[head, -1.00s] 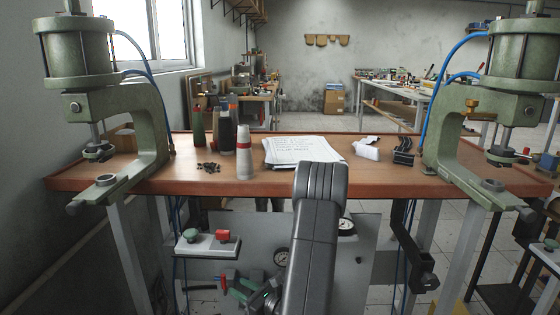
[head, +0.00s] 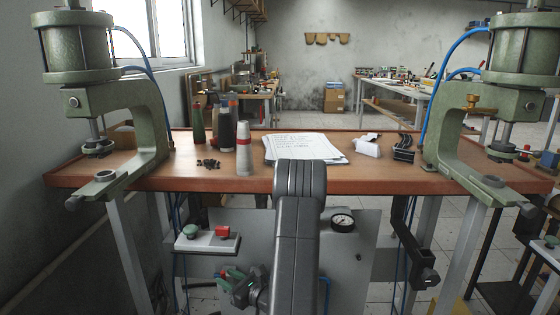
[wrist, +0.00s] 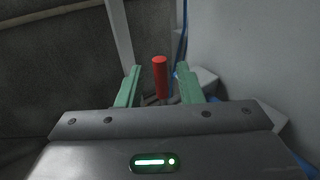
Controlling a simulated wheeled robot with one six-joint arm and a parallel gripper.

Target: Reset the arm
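My gripper (head: 233,280) is low in front of the grey panel under the bench, at the end of my dark grey arm (head: 297,225). In the wrist view its two green fingers (wrist: 158,68) stand apart. A red upright handle (wrist: 160,76) shows between them, with a gap on each side. The handle's base is hidden by the gripper body.
A grey box with green and red buttons (head: 208,238) sits just above my gripper. A gauge (head: 342,221) is on the panel. Two green presses (head: 151,115) (head: 446,130) flank the wooden bench (head: 205,182), which holds bottles and papers (head: 300,147). Blue hoses hang nearby.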

